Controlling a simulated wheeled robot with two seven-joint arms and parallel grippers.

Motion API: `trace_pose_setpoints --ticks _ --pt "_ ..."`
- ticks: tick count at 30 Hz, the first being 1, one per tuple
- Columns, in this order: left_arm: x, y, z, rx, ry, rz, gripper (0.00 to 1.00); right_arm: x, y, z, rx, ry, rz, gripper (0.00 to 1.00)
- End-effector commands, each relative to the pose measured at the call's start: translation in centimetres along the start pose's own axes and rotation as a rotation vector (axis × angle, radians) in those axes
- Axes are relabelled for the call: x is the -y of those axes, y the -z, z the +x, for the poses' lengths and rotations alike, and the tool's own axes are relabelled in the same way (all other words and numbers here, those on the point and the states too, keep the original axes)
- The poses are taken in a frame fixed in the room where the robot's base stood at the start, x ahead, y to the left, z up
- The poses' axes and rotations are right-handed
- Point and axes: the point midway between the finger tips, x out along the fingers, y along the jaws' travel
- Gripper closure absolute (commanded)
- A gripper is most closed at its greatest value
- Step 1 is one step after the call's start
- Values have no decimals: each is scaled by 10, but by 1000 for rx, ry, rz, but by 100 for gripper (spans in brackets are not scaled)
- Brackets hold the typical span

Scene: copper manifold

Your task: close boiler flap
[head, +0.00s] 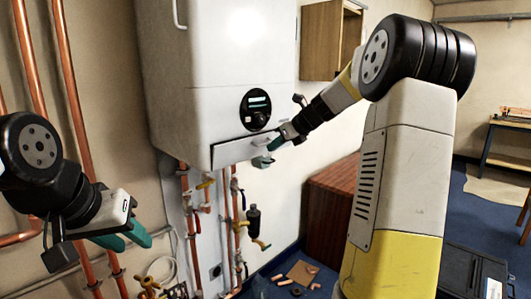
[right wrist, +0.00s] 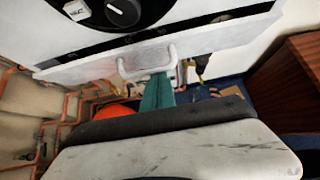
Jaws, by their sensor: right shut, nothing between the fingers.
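The white boiler (head: 195,75) hangs on the wall, with a round black dial panel (head: 256,108) on its front. The flap (head: 232,152) is the white panel along the boiler's lower front. A dark gap runs along its upper edge, and it looks slightly ajar. In the right wrist view the flap (right wrist: 95,69) carries a pale U-shaped handle (right wrist: 147,62). My right gripper (head: 268,153) is shut and empty at the flap's right part. Its teal fingertips (right wrist: 158,90) show close to the handle; contact is unclear. My left gripper (head: 130,240) is open and empty, low and left, away from the flap.
Copper pipes (head: 68,90) run up the left wall, and valves with coloured handles (head: 205,185) hang below the boiler. A reddish wooden cabinet (head: 333,200) stands to the right. Loose parts lie on cardboard (head: 300,272) on the blue floor. A dark case (head: 470,272) is at lower right.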

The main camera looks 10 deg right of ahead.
Motion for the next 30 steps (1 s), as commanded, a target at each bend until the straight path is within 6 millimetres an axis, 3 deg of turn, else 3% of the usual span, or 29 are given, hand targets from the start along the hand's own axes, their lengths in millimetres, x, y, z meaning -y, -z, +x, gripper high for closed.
trace_pose_setpoints --ticks 12,30 --pt "0 0 0 0 0 0 64 -1 -21 2 -34 -3 2 100" --pt "0 0 0 0 0 0 64 -2 -31 3 -25 -2 2 100"
